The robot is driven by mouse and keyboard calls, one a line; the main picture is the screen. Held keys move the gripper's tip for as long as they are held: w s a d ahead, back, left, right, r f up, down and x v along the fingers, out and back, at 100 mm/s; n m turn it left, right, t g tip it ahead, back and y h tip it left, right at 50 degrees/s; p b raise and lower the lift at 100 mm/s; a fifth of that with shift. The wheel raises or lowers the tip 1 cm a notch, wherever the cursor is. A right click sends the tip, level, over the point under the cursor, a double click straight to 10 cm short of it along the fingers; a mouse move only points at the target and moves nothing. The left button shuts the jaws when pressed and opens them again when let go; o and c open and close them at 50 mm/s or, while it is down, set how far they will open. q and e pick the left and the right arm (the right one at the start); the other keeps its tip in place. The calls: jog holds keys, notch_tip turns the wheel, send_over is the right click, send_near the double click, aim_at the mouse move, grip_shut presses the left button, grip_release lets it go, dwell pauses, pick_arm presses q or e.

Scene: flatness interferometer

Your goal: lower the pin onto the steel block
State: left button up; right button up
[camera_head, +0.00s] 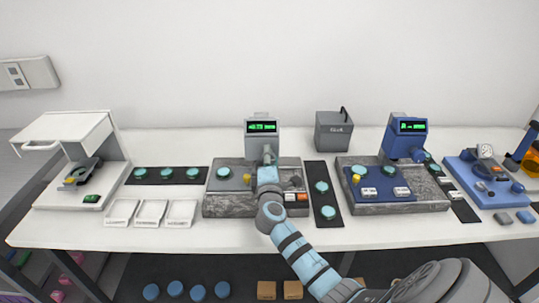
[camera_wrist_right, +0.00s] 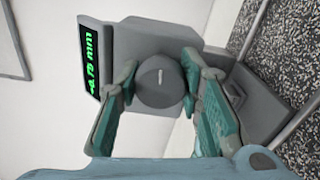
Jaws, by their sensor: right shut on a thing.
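The grey gauge (camera_head: 261,145) with a green digital readout stands on the middle stone plate (camera_head: 228,204). My right gripper (camera_head: 267,172) is in front of it. In the right wrist view my right gripper (camera_wrist_right: 160,76) has its teal fingers on both sides of a round dark grey knob (camera_wrist_right: 158,88) on the gauge. The gauge's readout (camera_wrist_right: 90,62) also shows there, with digits in mm that I cannot read surely. The pin is hidden in both views. I cannot make out the steel block for sure; my arm covers part of the plate. My left gripper is out of view.
A black strip with teal discs (camera_head: 323,190) is beside the plate. A blue gauge (camera_head: 405,138) stands to the right. Three white trays (camera_head: 151,212) are at left.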

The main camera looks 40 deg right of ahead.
jog(key=shift+f+n, duration=0.2)
jog(key=shift+n, duration=0.3)
jog(key=o, duration=1.2)
jog(key=shift+a+r, duration=0.1)
jog(key=shift+s, duration=0.1)
jog(key=v, duration=1.2)
